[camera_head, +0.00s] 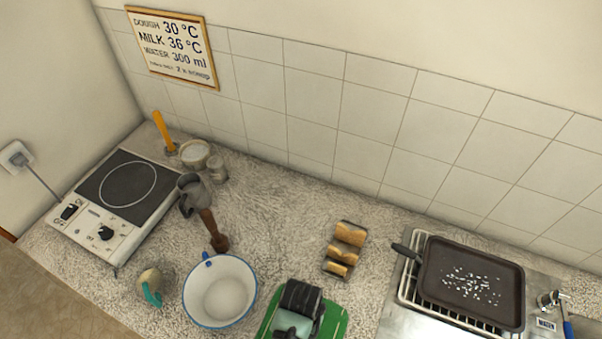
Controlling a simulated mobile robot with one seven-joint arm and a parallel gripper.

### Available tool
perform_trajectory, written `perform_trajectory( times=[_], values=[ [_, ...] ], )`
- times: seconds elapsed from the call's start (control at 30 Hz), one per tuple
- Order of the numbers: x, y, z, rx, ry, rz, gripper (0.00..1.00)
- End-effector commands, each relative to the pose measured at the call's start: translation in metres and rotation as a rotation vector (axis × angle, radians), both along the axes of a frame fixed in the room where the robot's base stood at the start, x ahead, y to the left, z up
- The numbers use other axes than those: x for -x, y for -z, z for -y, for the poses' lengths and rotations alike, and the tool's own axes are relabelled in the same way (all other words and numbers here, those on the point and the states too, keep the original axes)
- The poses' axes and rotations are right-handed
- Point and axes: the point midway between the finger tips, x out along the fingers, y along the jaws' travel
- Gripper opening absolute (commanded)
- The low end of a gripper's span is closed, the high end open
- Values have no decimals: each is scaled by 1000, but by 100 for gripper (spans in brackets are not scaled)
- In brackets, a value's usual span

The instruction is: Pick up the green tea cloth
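The green tea cloth (335,320) appears as a flat green patch with a pale stripe at its right side, on the speckled counter at the bottom edge. Its front part is cut off by the frame. A dark ribbed shape with a pale teal block covers its middle. This looks like my gripper (302,298) seen from above and behind, over the cloth. The fingertips are hidden, so I cannot tell whether they are open, or whether they touch the cloth.
A white blue-rimmed bowl (221,291) stands just left of the cloth. Bread slices in a rack (345,249) stand behind it. A dark tray (470,284) rests on a wire rack at right.

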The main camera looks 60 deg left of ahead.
Motion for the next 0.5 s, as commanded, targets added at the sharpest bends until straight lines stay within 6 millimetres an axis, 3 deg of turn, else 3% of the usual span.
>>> perform_trajectory(
  times=[0.1, 0.43, 0.5],
  values=[
    [0, 0, 0, -1, 0, 1, 60],
    [0, -1, 0, -1, 0, 1, 1],
    [0, -1, 0, -1, 0, 1, 0]
  ],
)
